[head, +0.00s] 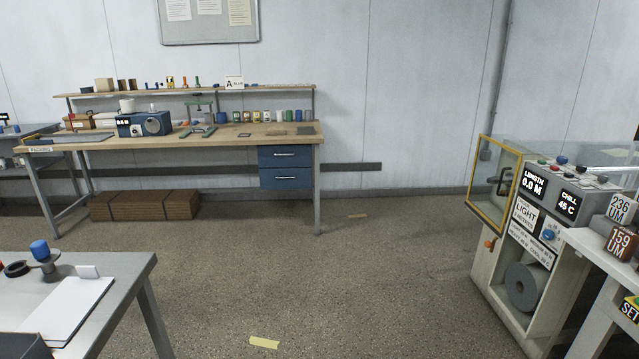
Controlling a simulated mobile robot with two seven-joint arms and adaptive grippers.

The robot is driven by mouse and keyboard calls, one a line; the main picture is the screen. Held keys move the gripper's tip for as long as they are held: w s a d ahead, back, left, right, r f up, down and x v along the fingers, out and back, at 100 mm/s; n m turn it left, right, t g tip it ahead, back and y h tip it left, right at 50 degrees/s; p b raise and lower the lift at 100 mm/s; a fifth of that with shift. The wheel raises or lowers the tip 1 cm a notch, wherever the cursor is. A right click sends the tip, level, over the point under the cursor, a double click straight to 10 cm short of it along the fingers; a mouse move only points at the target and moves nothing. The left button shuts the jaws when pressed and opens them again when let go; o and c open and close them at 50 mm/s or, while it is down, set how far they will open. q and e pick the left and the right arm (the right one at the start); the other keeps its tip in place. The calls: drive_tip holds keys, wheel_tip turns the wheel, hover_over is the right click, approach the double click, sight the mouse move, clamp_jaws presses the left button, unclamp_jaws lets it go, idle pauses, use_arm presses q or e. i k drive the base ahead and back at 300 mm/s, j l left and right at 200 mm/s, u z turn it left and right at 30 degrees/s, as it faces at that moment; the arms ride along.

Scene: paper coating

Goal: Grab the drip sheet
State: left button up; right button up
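No sheet in the head view is clearly marked as the drip sheet. A white sheet or pad (68,309) lies flat on the near table at the lower left, with a small pale upright block (88,272) at its far edge. Neither of my grippers shows in this view.
The near table (128,268) also bears a blue-topped knob (40,251). The far workbench (270,143) stands against the wall. A coating machine (490,275) stands at the right. A yellow strip (264,343) lies on the floor, otherwise largely clear between them.

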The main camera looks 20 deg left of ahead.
sight(57, 318)
drive_tip(key=i+u, duration=0.4)
drive_tip(key=i+l+u, duration=0.1)
drive_tip(key=u, duration=0.3)
drive_tip(key=i+l+u, duration=0.2)
drive_tip(key=u, duration=0.2)
drive_tip(key=i, duration=0.1)
